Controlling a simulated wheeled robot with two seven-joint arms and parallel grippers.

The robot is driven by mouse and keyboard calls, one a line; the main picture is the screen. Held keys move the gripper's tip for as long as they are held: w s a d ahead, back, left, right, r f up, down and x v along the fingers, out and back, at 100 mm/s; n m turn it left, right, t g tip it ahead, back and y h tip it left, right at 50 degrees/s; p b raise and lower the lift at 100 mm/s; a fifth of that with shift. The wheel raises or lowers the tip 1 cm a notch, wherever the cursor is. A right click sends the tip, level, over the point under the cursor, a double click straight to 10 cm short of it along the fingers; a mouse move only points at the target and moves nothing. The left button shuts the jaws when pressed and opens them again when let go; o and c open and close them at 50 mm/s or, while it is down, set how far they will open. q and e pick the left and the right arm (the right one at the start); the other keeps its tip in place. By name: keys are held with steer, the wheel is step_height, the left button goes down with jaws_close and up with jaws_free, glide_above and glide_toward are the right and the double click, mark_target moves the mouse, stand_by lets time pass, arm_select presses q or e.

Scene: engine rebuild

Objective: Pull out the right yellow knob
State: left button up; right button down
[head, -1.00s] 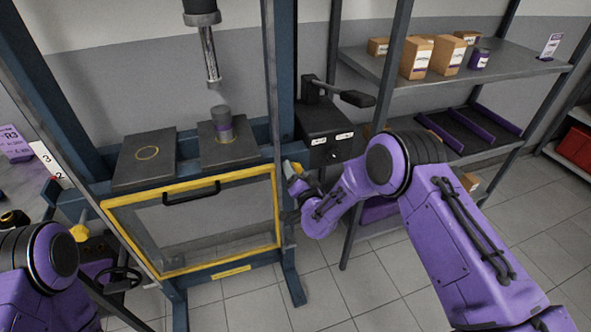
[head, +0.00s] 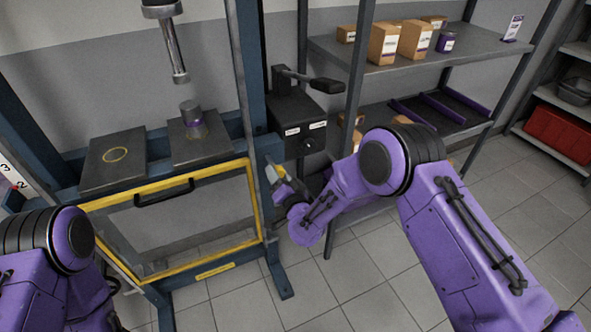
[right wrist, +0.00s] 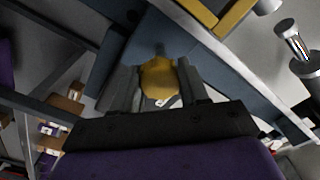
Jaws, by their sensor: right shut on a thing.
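The right yellow knob (right wrist: 158,80) sits between the two dark fingers of my right gripper (right wrist: 157,88) in the right wrist view. A short grey stem shows between it and the blue post (right wrist: 190,45). My right gripper (head: 279,174) is shut on the knob, at the right post of the press frame in the head view. The fingers largely hide the knob there. My left arm shows at the lower left of the head view, but its gripper is out of view.
A yellow-framed guard (head: 253,200) with a black handle is left of my right gripper. A black control box (head: 300,125) with a lever stands just behind it. A shelf rack (head: 420,62) with boxes is at the right. Open tiled floor lies in front.

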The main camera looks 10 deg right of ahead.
steer(key=shift+f, duration=0.2)
steer(key=c, duration=0.8)
jaws_free()
steer(key=shift+s+a, duration=0.1)
steer(key=shift+s, duration=0.05)
steer(key=shift+c, duration=0.2)
steer(key=shift+s+r, duration=0.1)
steer(key=shift+r, duration=0.05)
steer(key=s+d+b, duration=0.2)
steer(key=s, duration=0.8)
steer(key=shift+s, duration=0.15)
